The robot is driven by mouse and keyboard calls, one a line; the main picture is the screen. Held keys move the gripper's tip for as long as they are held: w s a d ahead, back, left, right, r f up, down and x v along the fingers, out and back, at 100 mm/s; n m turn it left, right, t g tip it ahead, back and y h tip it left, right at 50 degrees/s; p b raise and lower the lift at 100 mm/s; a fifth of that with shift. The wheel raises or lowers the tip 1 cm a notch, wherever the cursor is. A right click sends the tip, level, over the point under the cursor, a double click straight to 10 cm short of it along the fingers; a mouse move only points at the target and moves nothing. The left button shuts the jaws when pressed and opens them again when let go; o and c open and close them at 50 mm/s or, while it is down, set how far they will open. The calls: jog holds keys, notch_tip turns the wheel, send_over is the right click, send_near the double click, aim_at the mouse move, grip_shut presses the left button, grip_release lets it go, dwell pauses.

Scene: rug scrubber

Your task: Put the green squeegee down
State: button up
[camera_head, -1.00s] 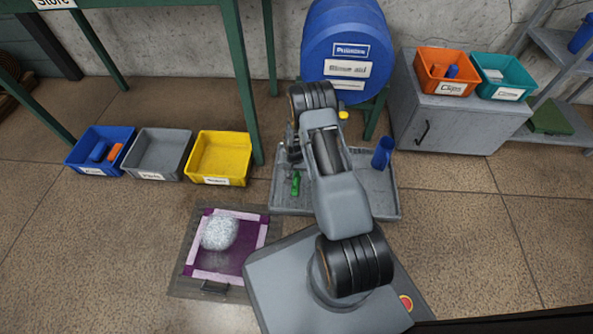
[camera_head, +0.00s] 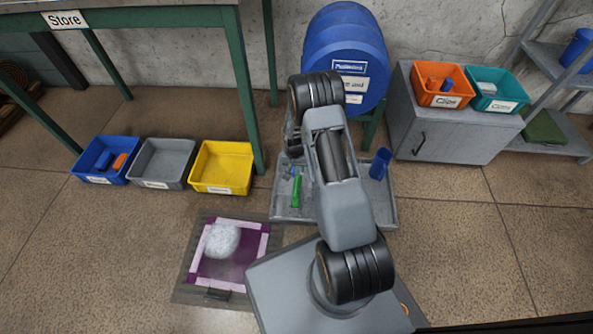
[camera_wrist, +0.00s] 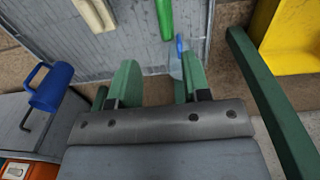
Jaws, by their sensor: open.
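The green squeegee (camera_head: 295,190) lies in the grey tray (camera_head: 290,218) on the floor, left of my arm. In the wrist view its green handle (camera_wrist: 165,18) shows at the top edge, beyond my fingers. A small blue part near the right fingertip seems to be its other end. My gripper (camera_wrist: 157,78) is open, with its two green fingers apart and no handle between them. In the head view my arm largely hides the gripper.
A cream object (camera_wrist: 95,14) lies in the tray. The blue drum (camera_head: 345,45) and a green table leg (camera_head: 245,110) are close by. A mat with purple cloth (camera_head: 248,270) lies in front.

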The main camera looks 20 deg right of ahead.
jog(key=s+a+r+n+t, duration=0.1)
jog(key=s+a+r, duration=0.2)
jog(key=r, duration=0.9)
jog(key=s+a+r+n, duration=0.2)
jog(key=s+r, duration=0.1)
jog(key=r, duration=0.8)
jog(key=s+a+r+n+t, duration=0.1)
jog(key=s+a+r+n, duration=0.2)
jog(key=s+r, duration=0.7)
jog(key=s+a, duration=0.1)
jog(key=s, duration=0.3)
jog(key=shift+t, duration=0.3)
jog(key=shift+w+r, duration=0.1)
